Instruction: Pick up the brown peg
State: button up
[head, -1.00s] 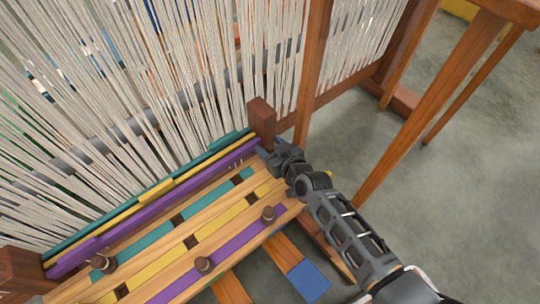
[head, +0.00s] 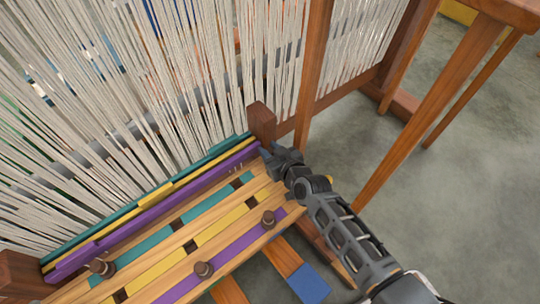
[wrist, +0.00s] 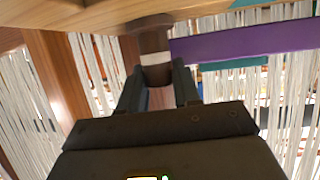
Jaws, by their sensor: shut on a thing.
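In the wrist view, my gripper (wrist: 158,88) is shut on a brown peg (wrist: 151,40) with a pale band around it. The peg's wide dark end is against or very close to the wooden board; I cannot tell whether they touch. In the head view my gripper (head: 277,160) is at the right end of the slatted board, beside the wooden post, and hides the held peg. Similar brown pegs stand on the board: one near its right front (head: 268,219), one at the front middle (head: 203,269), one at the left (head: 102,267).
The board (head: 160,262) has teal, yellow and purple strips. A short wooden post (head: 262,120) and a curtain of white warp threads (head: 190,80) stand close behind my gripper. A purple bar (head: 150,210) runs along the back. Open grey floor (head: 450,220) lies to the right.

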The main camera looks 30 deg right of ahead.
jog(key=shift+r, duration=0.1)
jog(key=shift+r+p, duration=0.55)
jog(key=shift+r, duration=0.05)
notch_tip(320, 180, up, 4)
jog(key=p, duration=0.2)
jog(key=shift+f+p, duration=0.25)
jog(key=shift+p, duration=0.05)
jog(key=s+d+r, duration=0.6)
jog(key=s+d, duration=0.1)
jog(key=s, duration=0.2)
jog(key=shift+d+p, duration=0.15)
jog(key=shift+p, duration=0.2)
jog(key=shift+s, duration=0.1)
jog(key=w+a+r+p, duration=0.1)
jog(key=w+a+r, duration=0.1)
jog(key=a+r, duration=0.7)
notch_tip(320, 180, up, 12)
jog(key=s+d+p, duration=0.1)
jog(key=s+p, duration=0.1)
jog(key=p, duration=2)
jog(key=shift+r+m+h, duration=0.25)
jog(key=shift+m+h, duration=0.05)
jog(key=shift+h, duration=0.1)
